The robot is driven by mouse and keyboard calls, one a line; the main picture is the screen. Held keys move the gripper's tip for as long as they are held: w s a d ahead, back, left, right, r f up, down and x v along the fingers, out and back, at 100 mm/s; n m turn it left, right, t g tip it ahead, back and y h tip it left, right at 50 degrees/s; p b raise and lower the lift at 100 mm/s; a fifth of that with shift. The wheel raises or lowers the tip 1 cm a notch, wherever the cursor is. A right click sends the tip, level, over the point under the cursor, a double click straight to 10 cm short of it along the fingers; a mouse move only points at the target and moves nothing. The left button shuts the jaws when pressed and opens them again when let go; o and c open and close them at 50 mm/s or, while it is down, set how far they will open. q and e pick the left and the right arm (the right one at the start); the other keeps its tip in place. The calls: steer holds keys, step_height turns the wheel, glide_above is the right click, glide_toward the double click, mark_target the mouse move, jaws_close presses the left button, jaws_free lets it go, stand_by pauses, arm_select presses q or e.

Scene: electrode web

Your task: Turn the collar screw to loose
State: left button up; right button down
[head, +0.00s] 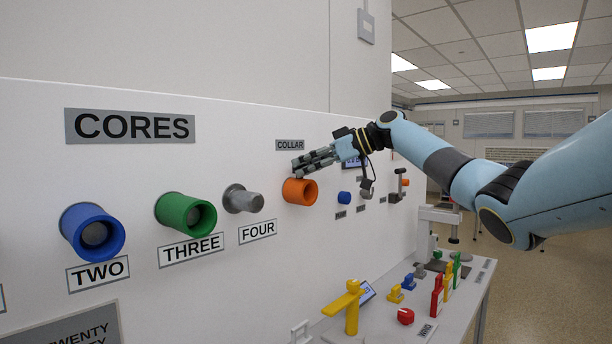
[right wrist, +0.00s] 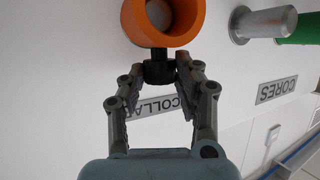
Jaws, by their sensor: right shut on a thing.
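The orange collar (head: 300,192) sticks out of the white wall panel under the sign COLLAR (head: 290,145). In the right wrist view the orange collar (right wrist: 192,28) shows at the top, with a grey round core inside it. A black collar screw (right wrist: 158,73) stands on the collar's rim side. My right gripper (head: 298,165) is at the top of the collar. In the right wrist view its two fingers (right wrist: 159,66) are shut on the black screw head from both sides. In the head view the fingers hide the screw. The left gripper is not in view.
To the left are a grey core (head: 243,199) marked FOUR, a green socket (head: 186,214) and a blue socket (head: 92,231). A small blue knob (head: 344,197) is right of the collar. A bench (head: 462,318) below carries a yellow handle (head: 350,305) and several coloured parts.

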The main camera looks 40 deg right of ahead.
steer(key=shift+w+d+n+g+y+b, duration=0.1)
steer(key=shift+n+g+y+b, duration=0.35)
steer(key=shift+n+y, duration=0.35)
steer(key=shift+n+g+y+b, duration=0.55)
steer(key=shift+n+g+y, duration=0.05)
steer(key=shift+n+g, duration=0.1)
steer(key=shift+d+n+g, duration=0.1)
steer(key=shift+n+g, duration=0.15)
steer(key=shift+n, duration=0.05)
steer(key=c, duration=0.9)
jaws_free()
steer(key=shift+c, duration=0.2)
